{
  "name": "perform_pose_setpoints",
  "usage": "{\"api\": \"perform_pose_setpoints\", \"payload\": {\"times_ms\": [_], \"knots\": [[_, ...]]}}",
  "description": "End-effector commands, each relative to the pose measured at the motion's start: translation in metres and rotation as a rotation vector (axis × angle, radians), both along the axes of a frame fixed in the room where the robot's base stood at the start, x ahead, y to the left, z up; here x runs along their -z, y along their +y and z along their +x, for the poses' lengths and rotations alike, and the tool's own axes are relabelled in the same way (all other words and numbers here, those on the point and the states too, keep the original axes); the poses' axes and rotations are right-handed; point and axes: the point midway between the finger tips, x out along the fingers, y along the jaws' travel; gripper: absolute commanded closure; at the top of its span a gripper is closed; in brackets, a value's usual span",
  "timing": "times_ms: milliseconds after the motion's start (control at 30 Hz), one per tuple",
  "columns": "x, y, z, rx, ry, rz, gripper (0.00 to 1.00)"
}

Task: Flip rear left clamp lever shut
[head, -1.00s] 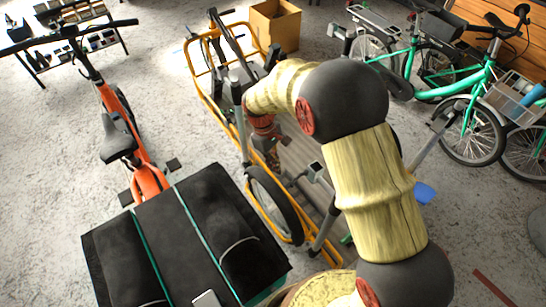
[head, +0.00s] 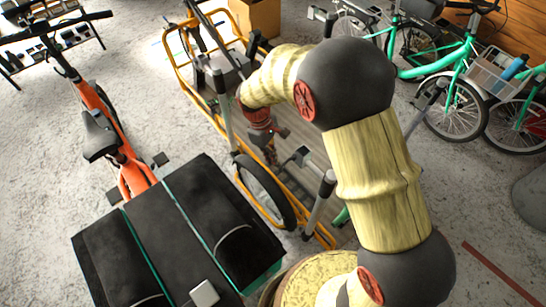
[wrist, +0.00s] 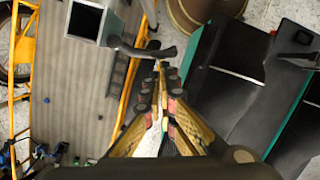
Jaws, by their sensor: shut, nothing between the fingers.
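The yellow-framed cargo bike (head: 184,75) has a grey slatted bed and stands beyond my arm in the head view. In the wrist view, a dark lever (wrist: 140,49) sticks out from near a square grey clamp block (wrist: 88,21) along the bed edge. The block seems to show in the head view too (head: 301,156). I cannot tell for certain that this is the rear left clamp. My gripper (wrist: 160,68) is shut and empty, its tips close to the lever's free end; contact is unclear. In the head view my gripper (head: 271,155) is small and partly hidden.
A black cargo box with teal edges (head: 160,235) stands close in front. The bike's wheel (head: 262,190) and an upright dark-gripped post (head: 326,185) are near my gripper. An orange bike (head: 110,135) is left; green bikes (head: 440,65) are back right. Floor between is open.

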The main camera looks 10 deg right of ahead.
Motion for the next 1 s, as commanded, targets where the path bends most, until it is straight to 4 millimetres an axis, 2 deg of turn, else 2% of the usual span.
{"api": "perform_pose_setpoints", "payload": {"times_ms": [633, 1000], "knots": [[-0.002, -0.002, -0.011, -0.133, 0.002, -0.001, 1.0], [-0.004, -0.012, -0.031, -0.42, 0.003, -0.001, 1.0]]}}
